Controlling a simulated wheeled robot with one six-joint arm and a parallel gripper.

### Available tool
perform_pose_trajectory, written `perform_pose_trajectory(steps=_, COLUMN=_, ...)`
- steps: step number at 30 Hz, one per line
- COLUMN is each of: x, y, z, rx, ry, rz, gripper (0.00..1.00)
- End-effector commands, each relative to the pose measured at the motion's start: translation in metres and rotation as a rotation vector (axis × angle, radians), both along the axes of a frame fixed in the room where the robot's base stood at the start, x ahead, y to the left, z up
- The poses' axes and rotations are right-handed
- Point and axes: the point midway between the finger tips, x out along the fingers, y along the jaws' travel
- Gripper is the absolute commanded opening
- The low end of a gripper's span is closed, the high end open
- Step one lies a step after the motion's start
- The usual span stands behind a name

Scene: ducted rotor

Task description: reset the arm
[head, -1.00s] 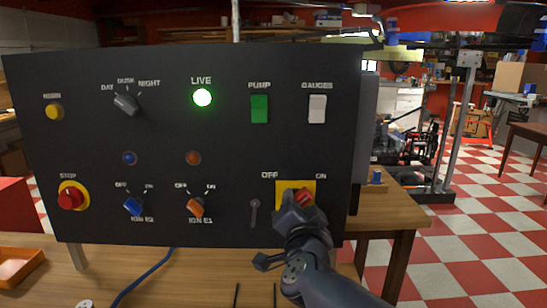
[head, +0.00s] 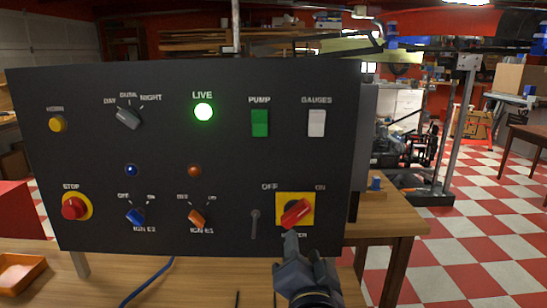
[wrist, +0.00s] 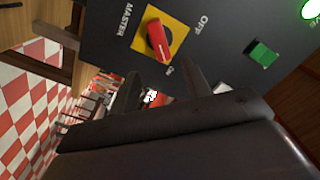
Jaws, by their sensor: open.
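My gripper (head: 300,252) is open and empty just below and in front of the red master knob (head: 296,213). The knob sits on a yellow plate at the lower right of the black control panel (head: 225,165). In the wrist view the knob (wrist: 158,40) stands apart from my two dark fingers (wrist: 155,92). The knob's handle is tilted, its upper end toward the ON mark. The MASTER label is partly covered by my gripper in the head view. The LIVE lamp (head: 203,111) glows green.
The panel stands on a wooden table (head: 385,225). An orange tray (head: 18,272) and a blue cable (head: 147,280) lie in front of it at left. A checkered floor (head: 470,240) is open to the right. A small lever (head: 255,223) is left of the master knob.

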Motion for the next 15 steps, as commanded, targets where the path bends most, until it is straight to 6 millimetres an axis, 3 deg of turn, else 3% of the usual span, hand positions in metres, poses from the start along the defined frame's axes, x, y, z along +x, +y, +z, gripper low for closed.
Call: perform_pose_trajectory(steps=15, x=0.081, y=-0.001, z=-0.003, rx=-0.001, ry=0.001, rz=-0.004, gripper=0.45)
